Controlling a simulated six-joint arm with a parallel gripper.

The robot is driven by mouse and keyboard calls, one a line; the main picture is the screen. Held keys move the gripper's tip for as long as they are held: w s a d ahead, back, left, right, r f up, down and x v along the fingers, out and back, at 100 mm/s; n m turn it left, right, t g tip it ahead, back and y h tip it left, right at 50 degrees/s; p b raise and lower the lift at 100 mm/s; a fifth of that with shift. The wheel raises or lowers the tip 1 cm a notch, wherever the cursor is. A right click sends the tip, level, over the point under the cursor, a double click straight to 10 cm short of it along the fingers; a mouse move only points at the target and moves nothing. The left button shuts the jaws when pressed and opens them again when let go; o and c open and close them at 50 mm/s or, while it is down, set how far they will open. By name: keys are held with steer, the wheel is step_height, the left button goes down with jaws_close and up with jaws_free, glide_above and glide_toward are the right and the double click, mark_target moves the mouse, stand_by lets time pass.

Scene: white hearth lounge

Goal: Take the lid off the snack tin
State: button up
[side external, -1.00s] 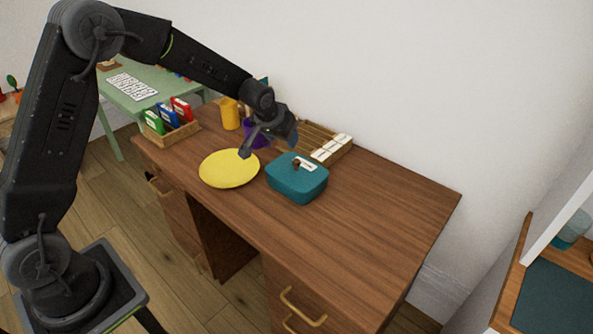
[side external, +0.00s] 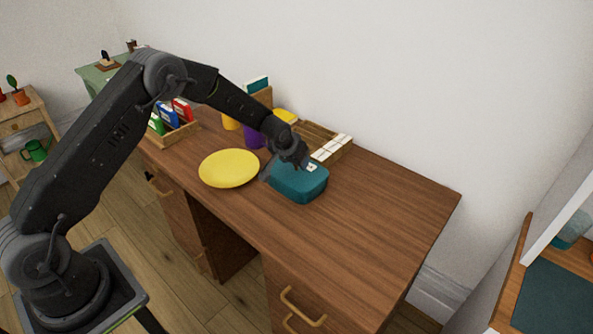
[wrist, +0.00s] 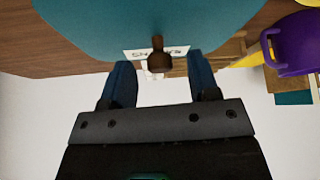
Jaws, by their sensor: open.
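The snack tin (side external: 300,190) is a teal, rounded box on the brown desk, with its lid on. In the wrist view the teal lid (wrist: 90,25) fills the top, with a white label (wrist: 133,54) and a brown knob (wrist: 158,60). My gripper (side external: 287,167) is over the tin, its fingers pointing down at the lid. In the wrist view its blue-grey fingers stand apart, one on each side of the knob, with gaps between. The knob is hidden behind my gripper in the side view.
A yellow plate (side external: 230,168) lies just left of the tin. A wooden tray with white pieces (side external: 331,149) stands close behind it. A purple mug (side external: 254,138) and a rack of coloured boxes (side external: 172,132) are further left. The desk's right part is clear.

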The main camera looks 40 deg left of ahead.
steer(key=shift+x, duration=0.95)
steer(key=c, duration=1)
steer(key=shift+r, duration=0.15)
